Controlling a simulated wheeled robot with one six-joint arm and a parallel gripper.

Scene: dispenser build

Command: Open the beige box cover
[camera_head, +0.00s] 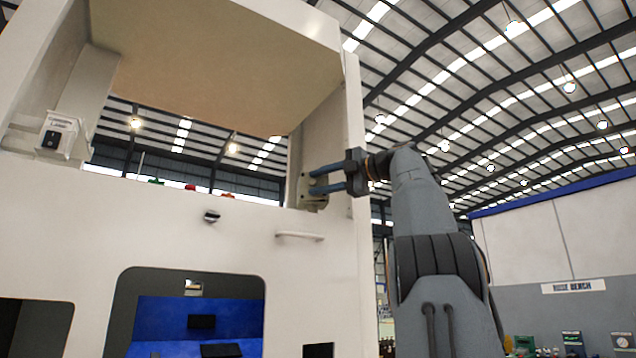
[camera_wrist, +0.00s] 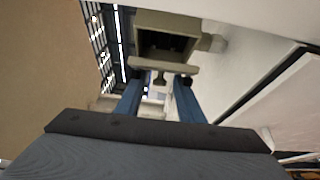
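A small beige box (camera_head: 307,188) is fixed on the inner side of the white machine's right post in the head view. In the wrist view the beige box (camera_wrist: 168,20) shows a dark recessed face, with a pale plate (camera_wrist: 150,66) along its near edge and a small tab (camera_wrist: 159,78) on that plate. I cannot tell for sure whether this plate is the cover. My gripper (camera_head: 312,181) is at the box, its blue fingers pointing left. In the wrist view my gripper (camera_wrist: 159,82) has its fingers apart, one on each side of the tab, with a visible gap.
The white machine (camera_head: 190,245) has a handle (camera_head: 300,236) on its front below the box and a beige overhead panel (camera_head: 215,55). A small white labelled box (camera_head: 60,137) is on the left post. Red and green buttons (camera_head: 222,194) sit on the ledge. Open room lies right of the machine.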

